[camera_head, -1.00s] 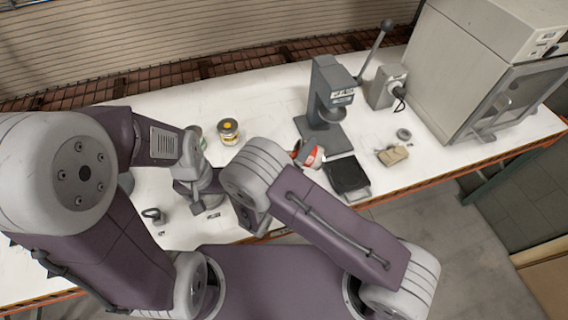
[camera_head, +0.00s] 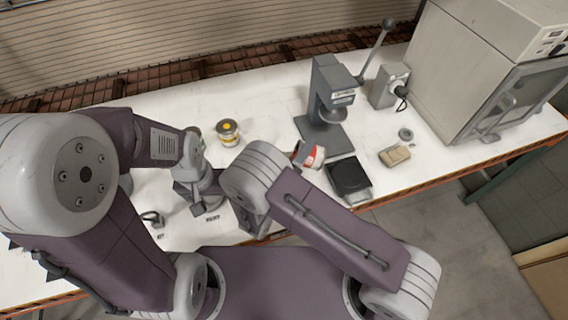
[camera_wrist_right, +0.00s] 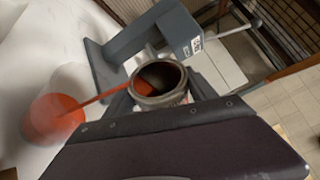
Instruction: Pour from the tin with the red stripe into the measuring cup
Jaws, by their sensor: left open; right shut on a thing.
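The tin with the red stripe (camera_head: 312,155) is held tilted in my right gripper, just in front of the grey press in the head view. In the right wrist view its open mouth (camera_wrist_right: 160,78) faces the camera, with dark red inside. A thin red stream (camera_wrist_right: 105,95) runs from the mouth to a blurred round red patch (camera_wrist_right: 52,118) on the left. I cannot tell whether a cup surrounds that patch; I do not make out the measuring cup. My right gripper's fingers are mostly hidden behind my arm in the head view. My left gripper (camera_head: 197,207) is open and low over the table.
A yellow-labelled tin (camera_head: 228,132) stands behind my arms. A grey press (camera_head: 328,100) stands behind the held tin, and a black scale (camera_head: 348,177) lies to its right. A sponge-like block (camera_head: 395,156) and a large oven (camera_head: 490,70) are further right.

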